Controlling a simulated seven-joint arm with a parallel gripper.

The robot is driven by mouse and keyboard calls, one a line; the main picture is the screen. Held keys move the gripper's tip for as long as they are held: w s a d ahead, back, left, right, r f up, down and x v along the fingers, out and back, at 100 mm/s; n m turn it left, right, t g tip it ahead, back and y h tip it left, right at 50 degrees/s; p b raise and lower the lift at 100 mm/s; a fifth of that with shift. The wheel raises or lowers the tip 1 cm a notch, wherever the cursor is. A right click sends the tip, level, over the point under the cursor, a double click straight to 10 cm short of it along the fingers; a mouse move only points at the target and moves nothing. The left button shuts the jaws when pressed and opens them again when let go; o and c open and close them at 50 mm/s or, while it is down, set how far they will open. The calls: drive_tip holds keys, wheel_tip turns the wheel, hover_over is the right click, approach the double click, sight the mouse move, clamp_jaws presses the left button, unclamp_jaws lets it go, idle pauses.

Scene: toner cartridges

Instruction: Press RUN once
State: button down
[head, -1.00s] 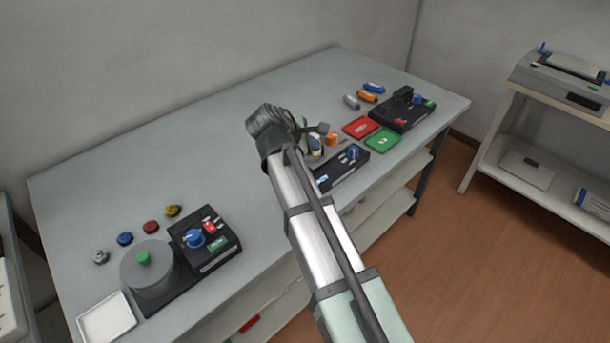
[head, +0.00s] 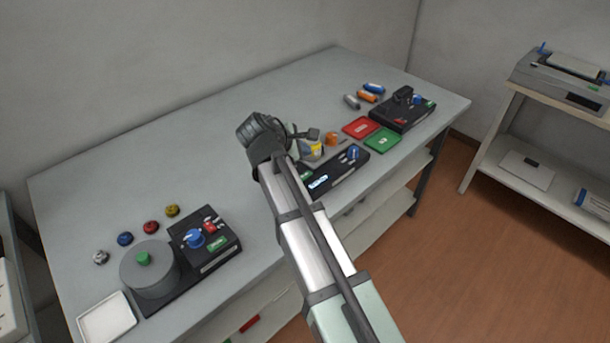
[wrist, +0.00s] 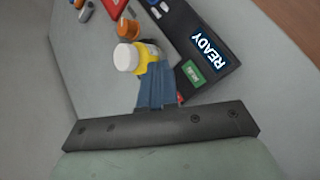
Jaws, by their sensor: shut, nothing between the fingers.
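A dark control box (head: 337,171) stands near the middle of the bench. In the wrist view it (wrist: 196,28) has a lit display reading READY (wrist: 208,50). Beside the display is a green button (wrist: 192,71) with small pale lettering that looks like RUN. No contact with the button shows. A small red spot shows beside the fingers, partly hidden.
A white-capped yellow bottle (wrist: 135,57) stands close to my fingers, with an orange piece (wrist: 129,28) beyond. Red (head: 361,127) and green (head: 383,141) trays lie to the right. Another dark machine (head: 210,245) with a blue knob stands at left. The bench's back middle is clear.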

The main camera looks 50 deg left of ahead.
sight(303, 178)
drive_tip(key=shift+f, duration=3)
drive_tip(key=shift+f, duration=0.25)
drive_tip(key=shift+f, duration=0.2)
